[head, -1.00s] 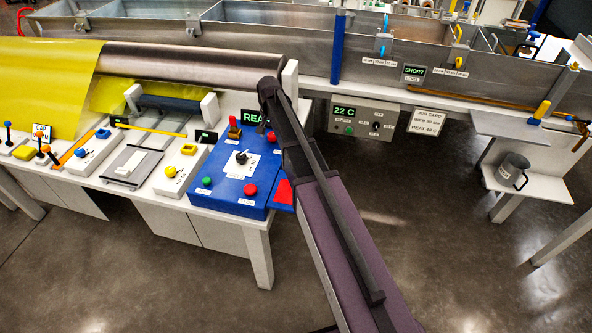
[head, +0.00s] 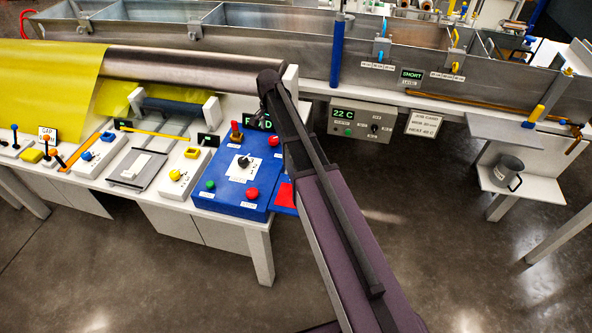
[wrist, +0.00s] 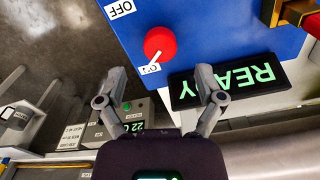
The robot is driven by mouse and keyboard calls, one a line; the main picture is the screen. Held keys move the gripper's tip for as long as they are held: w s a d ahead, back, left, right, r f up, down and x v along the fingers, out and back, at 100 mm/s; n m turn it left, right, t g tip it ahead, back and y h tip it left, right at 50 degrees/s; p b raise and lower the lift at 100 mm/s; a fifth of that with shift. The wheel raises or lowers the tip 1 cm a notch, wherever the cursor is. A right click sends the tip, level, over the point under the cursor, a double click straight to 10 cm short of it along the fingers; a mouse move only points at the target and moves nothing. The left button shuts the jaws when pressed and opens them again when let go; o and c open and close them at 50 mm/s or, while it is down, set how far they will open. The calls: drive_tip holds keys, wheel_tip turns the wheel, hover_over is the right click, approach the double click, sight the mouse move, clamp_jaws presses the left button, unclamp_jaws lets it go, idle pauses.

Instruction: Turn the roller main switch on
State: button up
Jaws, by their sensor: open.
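The roller main switch is a round red knob (wrist: 160,43) on the blue panel (wrist: 215,35). In the wrist view it sits between an OFF label (wrist: 120,8) and an ON label (wrist: 150,69). Its white pointer is turned toward the ON label. The knob also shows in the head view (head: 274,139), beside my arm. My gripper (wrist: 161,75) is open and empty. Its fingertips are spread just short of the knob, apart from it in the picture.
A lit READY display (wrist: 228,82) stands by the right finger. A red lever (head: 236,131), a black dial (head: 243,162), a green button (head: 210,185) and a red button (head: 252,194) share the panel. The tank control box (head: 361,122) reads 22 C. Open floor lies in front.

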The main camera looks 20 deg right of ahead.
sight(273, 139)
drive_tip(key=shift+r+p, duration=4.3)
drive_tip(key=shift+r, duration=0.35)
drive_tip(key=s+f+n+b, duration=0.2)
drive_tip(key=s+n, duration=0.2)
drive_tip(key=s, duration=0.9)
drive_tip(key=s+f+n+b, duration=0.3)
drive_tip(key=s+n, duration=0.2)
drive_tip(key=s, duration=0.8)
drive_tip(key=shift+s+d+f+b, duration=0.15)
drive_tip(key=shift+d+f+b, duration=0.15)
drive_tip(key=shift+d, duration=0.15)
